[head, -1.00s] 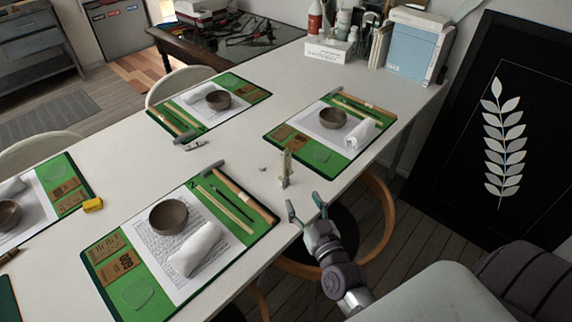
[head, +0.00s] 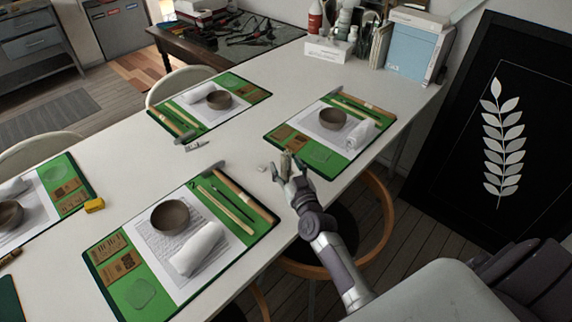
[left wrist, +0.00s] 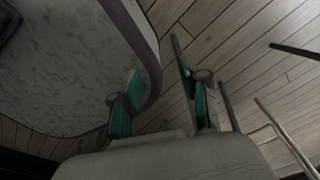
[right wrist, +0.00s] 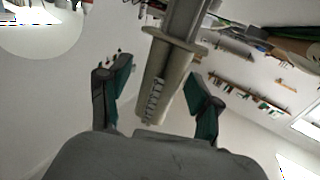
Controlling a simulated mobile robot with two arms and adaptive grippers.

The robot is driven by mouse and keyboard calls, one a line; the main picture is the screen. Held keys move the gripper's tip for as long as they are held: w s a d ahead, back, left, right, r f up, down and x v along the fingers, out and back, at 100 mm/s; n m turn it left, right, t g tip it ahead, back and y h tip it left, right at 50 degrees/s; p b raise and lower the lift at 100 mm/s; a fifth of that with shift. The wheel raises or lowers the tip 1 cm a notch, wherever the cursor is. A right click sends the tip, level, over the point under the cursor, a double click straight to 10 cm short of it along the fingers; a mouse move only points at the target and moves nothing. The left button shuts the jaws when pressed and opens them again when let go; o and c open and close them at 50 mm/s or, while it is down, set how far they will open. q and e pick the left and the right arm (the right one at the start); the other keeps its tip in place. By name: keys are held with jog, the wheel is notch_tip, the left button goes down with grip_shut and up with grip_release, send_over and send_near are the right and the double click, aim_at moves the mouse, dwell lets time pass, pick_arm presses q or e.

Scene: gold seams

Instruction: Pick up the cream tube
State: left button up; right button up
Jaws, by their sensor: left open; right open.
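Green mats with bowls, white rolls and wooden tools lie around: one in front (head: 148,292), one behind at right (head: 278,136). A small white tube (head: 196,145) and a pale lump (head: 262,168) lie on the table (head: 240,150). A chair (head: 375,225) stands by the right edge.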

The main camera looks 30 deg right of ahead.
aim_at(287, 157)
jog(key=shift+w, duration=0.2)
grip_shut()
jog(key=shift+r, duration=0.1)
jog(key=shift+r, duration=0.5)
notch_tip(287, 157, up, 3)
jog(key=shift+r+p, duration=0.1)
jog(key=shift+p, duration=0.5)
jog(key=s+d+r, duration=0.6)
jog(key=d, duration=0.4)
jog(key=shift+s+r+b, duration=0.15)
jog(key=shift+r+b, duration=0.2)
